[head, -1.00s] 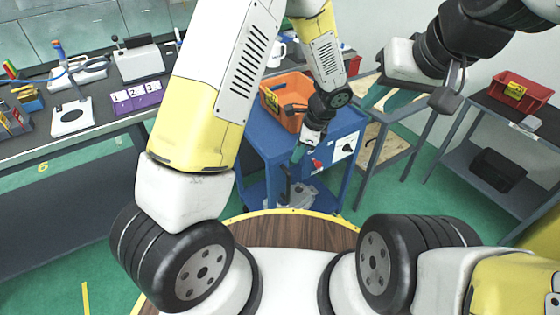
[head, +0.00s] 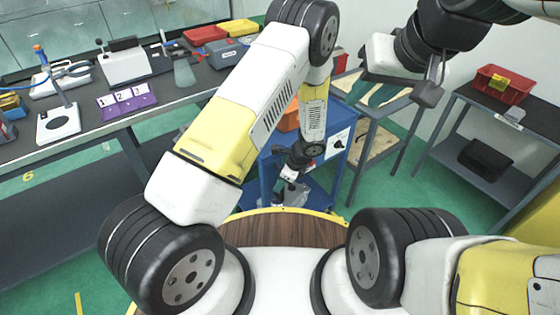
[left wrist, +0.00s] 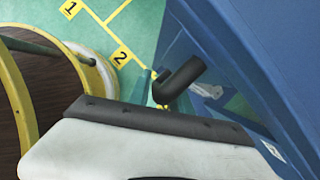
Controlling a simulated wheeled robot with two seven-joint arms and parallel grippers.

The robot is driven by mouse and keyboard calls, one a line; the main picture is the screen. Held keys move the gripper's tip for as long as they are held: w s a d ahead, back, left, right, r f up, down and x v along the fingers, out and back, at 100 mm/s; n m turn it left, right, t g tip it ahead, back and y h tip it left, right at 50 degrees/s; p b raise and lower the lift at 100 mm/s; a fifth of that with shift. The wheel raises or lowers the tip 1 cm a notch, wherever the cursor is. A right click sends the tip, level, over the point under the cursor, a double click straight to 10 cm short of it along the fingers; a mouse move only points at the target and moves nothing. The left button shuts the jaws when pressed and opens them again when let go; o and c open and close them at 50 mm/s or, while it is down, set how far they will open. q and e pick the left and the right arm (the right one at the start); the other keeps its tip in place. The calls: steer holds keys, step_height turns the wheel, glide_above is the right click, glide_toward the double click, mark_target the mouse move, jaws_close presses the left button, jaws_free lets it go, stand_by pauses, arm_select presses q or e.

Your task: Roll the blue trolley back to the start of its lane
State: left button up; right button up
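The blue trolley (head: 322,163) stands on the green floor ahead of me, partly hidden behind my left arm. An orange bin (head: 289,118) on its top is mostly covered by the arm. My left gripper (head: 290,178) points down low at the trolley's near side; its fingers are too small and covered to read. In the left wrist view the trolley's blue side (left wrist: 270,60) fills the right, with a black rounded bar (left wrist: 180,80) close in front; I cannot tell whether the gripper touches it. My right gripper (head: 375,93) is raised, open and empty, right of the trolley.
Yellow floor lines with labels 1 (left wrist: 70,9) and 2 (left wrist: 119,56) run beside the trolley. A long bench (head: 70,150) stands left. A wood-topped stand (head: 378,140) is close right of the trolley; a grey shelf table (head: 450,150) with a red bin (head: 500,84) stands further right.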

arm_select(q)
steer(key=shift+a+f, duration=0.2)
steer(key=shift+f, duration=0.4)
jaws_close()
steer(key=shift+w, duration=0.1)
stand_by(1.0)
